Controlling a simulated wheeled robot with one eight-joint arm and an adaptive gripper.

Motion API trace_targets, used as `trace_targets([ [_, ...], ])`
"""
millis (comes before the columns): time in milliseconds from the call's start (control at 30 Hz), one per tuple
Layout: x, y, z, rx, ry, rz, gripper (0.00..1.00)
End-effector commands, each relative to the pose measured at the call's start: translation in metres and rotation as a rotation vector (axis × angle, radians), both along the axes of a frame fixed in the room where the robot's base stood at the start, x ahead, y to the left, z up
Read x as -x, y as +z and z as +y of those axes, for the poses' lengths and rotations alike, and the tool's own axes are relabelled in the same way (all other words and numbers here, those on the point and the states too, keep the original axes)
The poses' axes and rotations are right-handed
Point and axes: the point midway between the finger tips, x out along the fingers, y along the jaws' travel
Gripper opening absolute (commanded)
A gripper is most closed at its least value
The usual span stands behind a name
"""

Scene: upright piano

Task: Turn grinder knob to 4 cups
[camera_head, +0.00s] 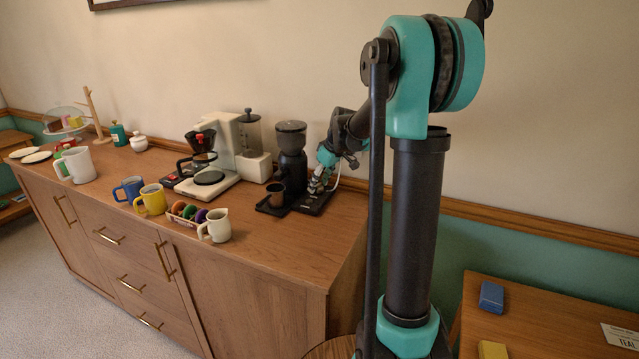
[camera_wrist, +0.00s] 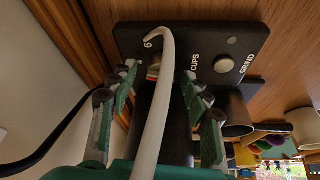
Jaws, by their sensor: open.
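The black coffee grinder (camera_head: 291,150) stands on the wooden sideboard, left of my gripper (camera_head: 319,181). Its dark base plate (camera_head: 314,201) reaches out under the gripper. In the wrist view the plate (camera_wrist: 190,36) shows the words CUPS and GRIND, one numeral and a round grey button (camera_wrist: 222,66). My gripper (camera_wrist: 155,82) is open, its green fingers on either side of a dark shape low over the plate. A small pale and reddish part (camera_wrist: 153,72) shows between the fingertips. The white cable hides much of this area, so the knob's setting and any contact cannot be told.
A dark brown cup (camera_head: 276,194) stands beside the grinder. The coffee maker (camera_head: 222,160), mugs and a cream jug (camera_head: 216,226) stand farther left. The sideboard's front right top is clear.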

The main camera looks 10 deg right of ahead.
Motion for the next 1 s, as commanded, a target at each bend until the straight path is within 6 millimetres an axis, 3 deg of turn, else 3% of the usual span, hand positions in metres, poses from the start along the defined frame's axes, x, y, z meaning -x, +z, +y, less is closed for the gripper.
trace_targets([
  [267, 0.004, 0.011, -0.003, 0.0, -0.001, 0.0, 0.49],
  [700, 0.028, 0.087, -0.024, 0.0, -0.001, 0.0, 0.49],
  [1000, 0.035, 0.11, -0.03, 0.0, 0.0, 0.0, 0.49],
])
